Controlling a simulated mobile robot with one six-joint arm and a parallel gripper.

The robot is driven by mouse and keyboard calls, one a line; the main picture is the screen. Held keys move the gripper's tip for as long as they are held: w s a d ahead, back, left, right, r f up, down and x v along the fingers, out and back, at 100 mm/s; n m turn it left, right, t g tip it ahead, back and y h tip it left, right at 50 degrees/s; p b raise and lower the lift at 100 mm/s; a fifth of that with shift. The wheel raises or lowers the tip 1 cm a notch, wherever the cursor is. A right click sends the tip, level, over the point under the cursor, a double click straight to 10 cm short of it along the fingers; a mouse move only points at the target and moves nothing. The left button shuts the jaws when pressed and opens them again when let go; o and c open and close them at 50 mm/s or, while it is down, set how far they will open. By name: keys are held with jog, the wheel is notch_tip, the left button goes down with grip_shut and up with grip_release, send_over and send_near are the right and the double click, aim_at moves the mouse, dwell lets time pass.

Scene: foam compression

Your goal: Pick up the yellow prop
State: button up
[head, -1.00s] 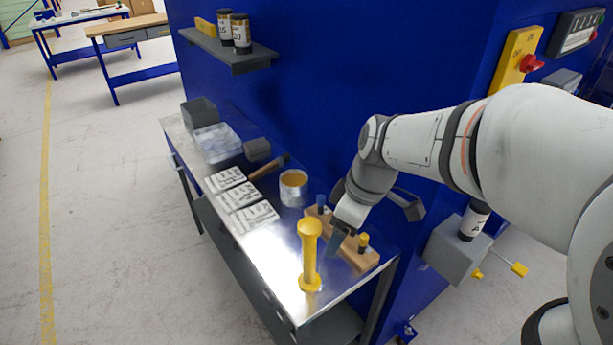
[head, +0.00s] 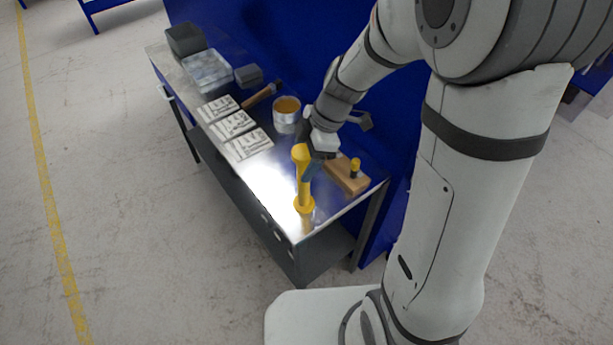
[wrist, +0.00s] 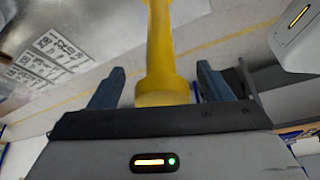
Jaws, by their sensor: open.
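The yellow prop (head: 303,178) stands upright on the metal bench top (head: 262,184), near its front right end. It is a post with a wider base and a rounded top. In the wrist view the prop (wrist: 160,60) lies between the two blue-grey fingers of my gripper (wrist: 158,88), with visible gaps on both sides. The fingers are open. Whether they touch the prop at any point cannot be told.
A wooden block with a yellow-topped peg (head: 347,176) sits right of the prop, near my gripper. A tin (head: 287,115), a hammer (head: 262,94), white printed plates (head: 233,126) and bins (head: 207,72) lie farther back. A blue wall (head: 300,50) bounds the bench behind.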

jog(key=shift+x, duration=1.3)
jog(key=shift+c, duration=0.4)
grip_shut()
jog(key=shift+w+r, duration=0.1)
